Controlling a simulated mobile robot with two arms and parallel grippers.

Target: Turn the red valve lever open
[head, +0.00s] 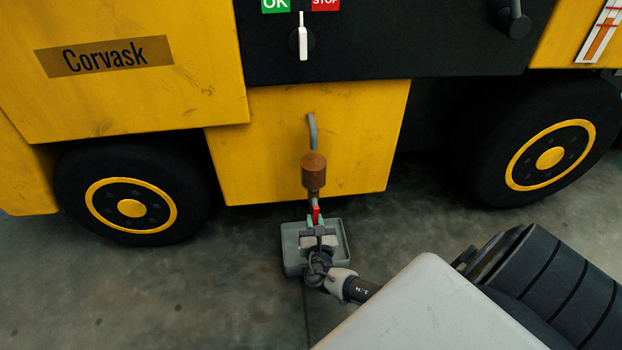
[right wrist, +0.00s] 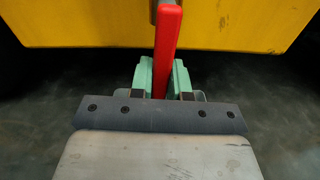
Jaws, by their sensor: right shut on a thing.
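The red valve lever (head: 315,214) is at the lower end of the pipe under a brown cylindrical fitting (head: 314,171), low in front of the yellow machine. In the right wrist view the red lever (right wrist: 167,50) stands nearly upright in the picture, between green fingertips. My right gripper (head: 317,221) is shut on the lever, with one green finger on each side of it (right wrist: 162,78). The gripper hides the lever's lower end. My left gripper is not in view.
A grey tray (head: 291,264) lies on the floor beneath the lever and my right gripper. The yellow machine (head: 260,150) stands behind, with a black tyre (head: 75,195) at the left and another (head: 490,150) at the right. Bare concrete floor (head: 200,290) is open at the front left.

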